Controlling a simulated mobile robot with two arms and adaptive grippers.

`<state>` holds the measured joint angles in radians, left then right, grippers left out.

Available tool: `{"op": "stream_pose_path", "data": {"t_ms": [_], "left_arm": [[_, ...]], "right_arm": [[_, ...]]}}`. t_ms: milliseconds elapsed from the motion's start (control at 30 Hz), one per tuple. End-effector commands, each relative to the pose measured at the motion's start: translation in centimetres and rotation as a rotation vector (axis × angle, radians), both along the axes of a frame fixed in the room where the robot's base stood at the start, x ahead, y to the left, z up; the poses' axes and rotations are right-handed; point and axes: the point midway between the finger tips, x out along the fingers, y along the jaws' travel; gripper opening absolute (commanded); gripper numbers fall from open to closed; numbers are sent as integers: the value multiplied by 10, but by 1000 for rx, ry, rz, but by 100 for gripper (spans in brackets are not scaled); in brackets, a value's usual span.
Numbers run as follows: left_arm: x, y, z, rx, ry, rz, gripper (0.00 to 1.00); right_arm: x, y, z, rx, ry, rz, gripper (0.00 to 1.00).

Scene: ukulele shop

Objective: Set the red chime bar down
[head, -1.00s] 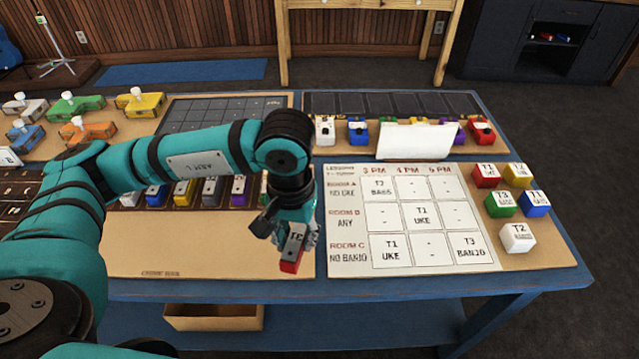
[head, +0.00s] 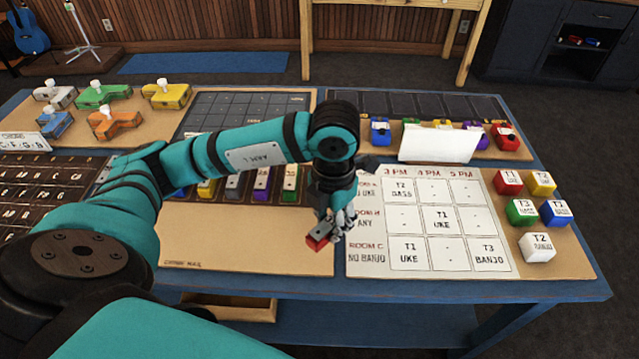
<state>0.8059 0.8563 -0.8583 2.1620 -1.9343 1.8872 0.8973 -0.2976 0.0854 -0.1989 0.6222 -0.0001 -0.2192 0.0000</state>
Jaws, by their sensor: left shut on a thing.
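The red chime bar (head: 317,242) is in my left gripper (head: 335,220). The jaws are shut on it, and its red end points toward the near left. Gripper and bar show over the right part of the tan mat (head: 240,240), close to the lesson board. I cannot tell whether the bar touches the mat. Other chime bars, among them a purple one (head: 262,184) and a green one (head: 290,183), stand in a row behind the mat, partly hidden by my left arm. My right gripper is not in view.
The lesson board (head: 375,262) lies to the right, with several coloured cubes such as a white one (head: 537,247) beside it. A blank white card (head: 440,145) stands behind it. The mat's front middle is clear. An open box (head: 235,308) sits below the table.

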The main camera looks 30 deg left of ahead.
Motion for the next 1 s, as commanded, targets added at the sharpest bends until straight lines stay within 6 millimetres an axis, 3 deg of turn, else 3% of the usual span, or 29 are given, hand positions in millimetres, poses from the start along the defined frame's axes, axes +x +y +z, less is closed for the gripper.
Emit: {"op": "stream_pose_path", "data": {"t_ms": [200, 333, 567, 1000], "left_arm": [[2, 6, -2, 0, 6, 492, 0], [3, 8, -3, 2, 7, 653, 0], [22, 25, -3, 3, 6, 735, 0], [108, 97, -13, 2, 7, 728, 0]], "right_arm": [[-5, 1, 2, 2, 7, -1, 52], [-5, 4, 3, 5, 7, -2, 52], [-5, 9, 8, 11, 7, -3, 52], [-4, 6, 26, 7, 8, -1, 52]]}}
